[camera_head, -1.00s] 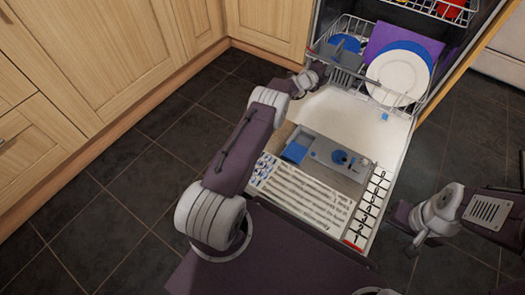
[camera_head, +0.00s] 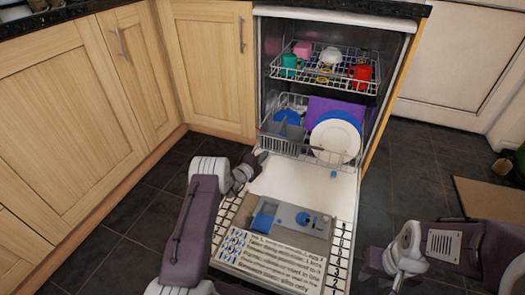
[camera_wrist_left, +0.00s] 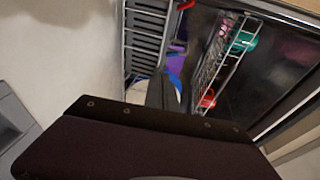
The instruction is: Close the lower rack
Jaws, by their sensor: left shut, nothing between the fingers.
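The lower rack (camera_head: 290,143) is a wire basket low in the open dishwasher, holding white and blue plates, a purple board and a grey cutlery basket. Its front edge is near the tub opening; whether it is fully in, I cannot tell. My left gripper (camera_head: 258,158) is shut and empty, at the rack's front left corner; contact is unclear. In the left wrist view the gripper's dark fingers (camera_wrist_left: 163,92) point at the lower rack (camera_wrist_left: 145,35). My right gripper (camera_head: 394,283) is low at the right, away from the rack; its fingers are too small to read.
The dishwasher door (camera_head: 275,180) lies open and flat in front, with a detergent dispenser (camera_head: 290,218) on it. The upper rack (camera_head: 320,72) holds colored cups. Wooden cabinets (camera_head: 208,70) stand at the left. Dark floor tiles at the right are mostly clear.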

